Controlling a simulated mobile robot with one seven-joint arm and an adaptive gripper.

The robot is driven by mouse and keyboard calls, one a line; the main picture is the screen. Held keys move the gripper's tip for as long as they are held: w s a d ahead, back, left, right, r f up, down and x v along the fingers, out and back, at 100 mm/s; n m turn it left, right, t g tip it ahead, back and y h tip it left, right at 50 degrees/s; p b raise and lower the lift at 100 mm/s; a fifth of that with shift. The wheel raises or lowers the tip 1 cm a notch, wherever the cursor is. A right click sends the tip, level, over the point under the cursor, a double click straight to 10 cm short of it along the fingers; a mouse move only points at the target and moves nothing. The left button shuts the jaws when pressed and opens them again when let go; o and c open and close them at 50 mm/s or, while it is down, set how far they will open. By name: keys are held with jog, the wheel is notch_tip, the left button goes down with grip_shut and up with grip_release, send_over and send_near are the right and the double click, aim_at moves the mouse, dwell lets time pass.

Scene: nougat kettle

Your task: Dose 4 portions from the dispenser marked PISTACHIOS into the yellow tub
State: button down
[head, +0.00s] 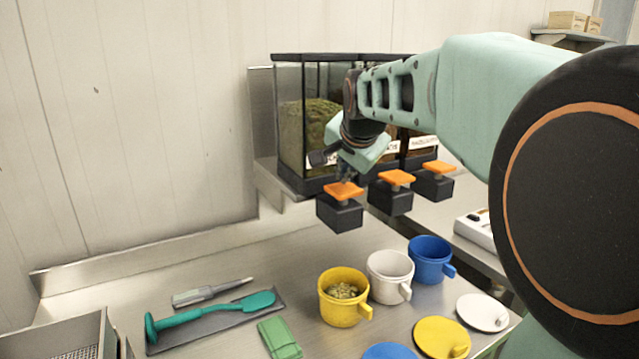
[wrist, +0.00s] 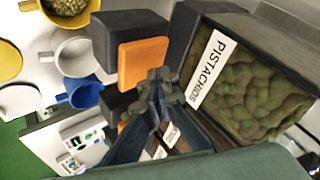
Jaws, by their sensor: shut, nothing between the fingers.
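The dispenser marked PISTACHIOS (head: 306,115) is the leftmost of the row, with green nuts behind clear walls. Its label (wrist: 207,68) reads clearly in the wrist view. Its orange press plate (head: 343,190) sits on a black outlet block (head: 340,214); the plate also shows in the wrist view (wrist: 143,62). My gripper (head: 345,175) is shut and empty, with its tips just above or at that plate; I cannot tell if they touch. The yellow tub (head: 340,315) stands on the counter below the outlet, with some greenish nuts inside.
A white tub (head: 389,272) and a blue tub (head: 430,258) stand right of the yellow one. Two more dispensers have orange plates (head: 396,177) (head: 438,167). Lids, a teal spatula (head: 210,311) and a green cloth-like item (head: 279,338) lie on the counter.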

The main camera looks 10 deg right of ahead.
aim_at(345, 189)
jog(key=shift+r, duration=0.3)
notch_tip(345, 189, up, 5)
jog(key=p, duration=0.3)
jog(key=shift+p, duration=0.4)
jog(key=shift+f, duration=0.1)
dwell(0.7)
